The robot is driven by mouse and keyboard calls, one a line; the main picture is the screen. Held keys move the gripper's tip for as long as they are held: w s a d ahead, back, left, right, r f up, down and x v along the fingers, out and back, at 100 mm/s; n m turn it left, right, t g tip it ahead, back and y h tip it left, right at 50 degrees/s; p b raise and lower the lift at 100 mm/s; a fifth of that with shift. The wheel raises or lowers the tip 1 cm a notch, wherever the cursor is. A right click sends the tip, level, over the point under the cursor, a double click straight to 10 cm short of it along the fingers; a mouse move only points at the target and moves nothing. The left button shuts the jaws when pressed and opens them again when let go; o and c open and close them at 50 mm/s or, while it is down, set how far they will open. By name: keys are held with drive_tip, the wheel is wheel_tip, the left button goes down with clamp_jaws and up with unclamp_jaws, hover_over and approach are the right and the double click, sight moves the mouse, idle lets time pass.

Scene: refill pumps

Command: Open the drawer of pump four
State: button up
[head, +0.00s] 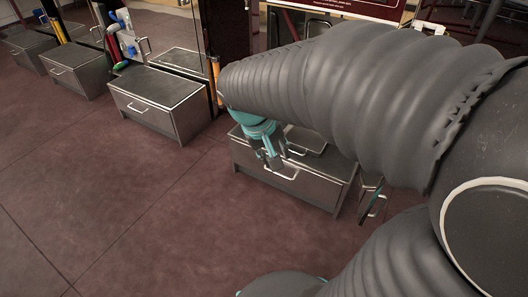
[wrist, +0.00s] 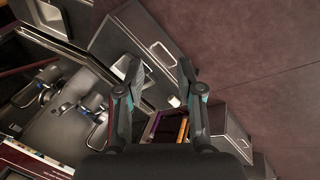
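A grey metal drawer unit (head: 325,190) stands on the floor below my arm in the head view. Its front has a pale bar handle (head: 288,175). The unit also shows in the wrist view (wrist: 117,38), with its handle (wrist: 162,50) near the fingertips. I see no readable pump number on it. My gripper (head: 270,160), with teal parts, is just above and in front of the handle. In the wrist view my gripper (wrist: 160,72) has its two fingers apart with nothing clamped. I cannot tell whether a finger touches the handle. The drawer looks closed.
Another drawer unit (head: 158,103) stands to the left, with further units (head: 75,72) beyond it. Coloured nozzles and hoses (head: 120,40) hang above them. A second handle-like loop (head: 372,198) shows at the right. The red-brown floor (head: 130,200) in front is clear.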

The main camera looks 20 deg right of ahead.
sight(278, 174)
drive_tip(key=w+d+f+g+h+b, duration=0.15)
drive_tip(key=w+f+h, duration=0.25)
drive_tip(key=w+f, duration=0.45)
drive_tip(key=w+d+f+g+h, duration=0.1)
drive_tip(key=w+d+f+h, duration=0.15)
drive_tip(key=w+f, duration=0.6)
drive_tip(key=w+a+f+n+t+h+b, duration=0.1)
drive_tip(key=w+f+n+t+h, duration=0.2)
drive_tip(key=f, duration=0.9)
drive_tip(key=w+f+n+t+h+b, duration=0.1)
drive_tip(key=w+f+n+t+h, duration=0.2)
drive_tip(key=f, duration=1)
drive_tip(key=shift+m+g+y, duration=0.25)
drive_tip(key=shift+m+y, duration=0.3)
drive_tip(key=shift+m, duration=0.15)
drive_tip(key=x, duration=0.8)
drive_tip(key=w+x, duration=0.1)
drive_tip(key=x, duration=0.3)
drive_tip(key=shift+w+d+p, duration=0.1)
drive_tip(key=shift+w+p, duration=0.05)
drive_tip(key=shift+p, duration=0.2)
clamp_jaws()
